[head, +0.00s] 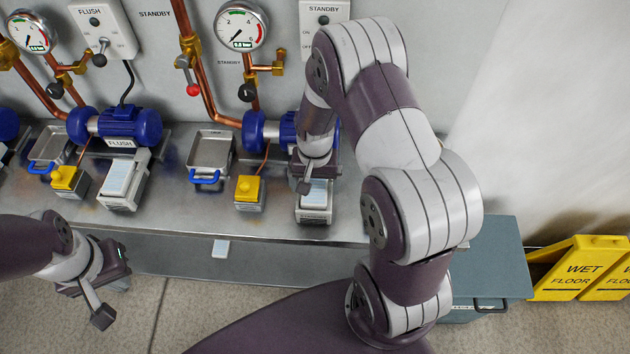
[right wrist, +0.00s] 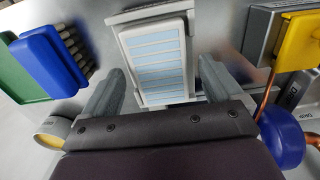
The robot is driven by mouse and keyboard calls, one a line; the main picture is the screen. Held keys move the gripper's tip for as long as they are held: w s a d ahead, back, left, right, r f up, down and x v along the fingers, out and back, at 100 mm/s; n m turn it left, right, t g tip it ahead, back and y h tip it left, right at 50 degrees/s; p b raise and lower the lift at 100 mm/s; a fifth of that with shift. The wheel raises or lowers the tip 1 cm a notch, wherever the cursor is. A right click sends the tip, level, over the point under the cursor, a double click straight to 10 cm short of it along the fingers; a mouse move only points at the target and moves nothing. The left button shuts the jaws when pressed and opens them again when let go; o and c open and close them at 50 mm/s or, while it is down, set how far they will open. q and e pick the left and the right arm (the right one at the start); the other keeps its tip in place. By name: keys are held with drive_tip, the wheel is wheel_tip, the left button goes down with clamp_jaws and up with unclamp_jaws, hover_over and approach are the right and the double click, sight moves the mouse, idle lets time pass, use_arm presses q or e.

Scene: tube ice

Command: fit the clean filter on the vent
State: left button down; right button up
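A light-blue slatted panel in a white frame (right wrist: 155,60) lies on a grey housing, tilted slightly, in the right wrist view. In the head view a pale panel tops the right-hand vent unit (head: 316,203), partly hidden by my right gripper. I cannot tell whether this panel is the clean filter. My right gripper (right wrist: 162,80) is open, its fingers on either side of the panel's near end with small gaps. A similar unit with a pale-blue top (head: 123,182) stands further left on the bench. My left gripper (head: 103,310) hangs in front of the bench, apparently empty; its finger gap is unclear.
Yellow button boxes (head: 249,190), blue-handled trays (head: 209,155), blue motors (head: 125,128) and copper pipes crowd the steel bench (head: 180,215). A blue-grey case (head: 490,250) and yellow wet-floor signs (head: 585,268) stand at right. The right wrist view shows a blue brush (right wrist: 45,55).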

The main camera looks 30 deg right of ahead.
sight(315, 188)
wheel_tip(315, 188, up, 13)
drive_tip(key=b, duration=0.1)
drive_tip(key=shift+f, duration=0.15)
idle(0.5)
drive_tip(key=s+a+n+t, duration=0.1)
drive_tip(key=s+a+n, duration=0.4)
drive_tip(key=s, duration=0.4)
drive_tip(key=shift+a+n, duration=0.2)
drive_tip(key=shift+n, duration=0.6)
drive_tip(key=shift+f, duration=0.1)
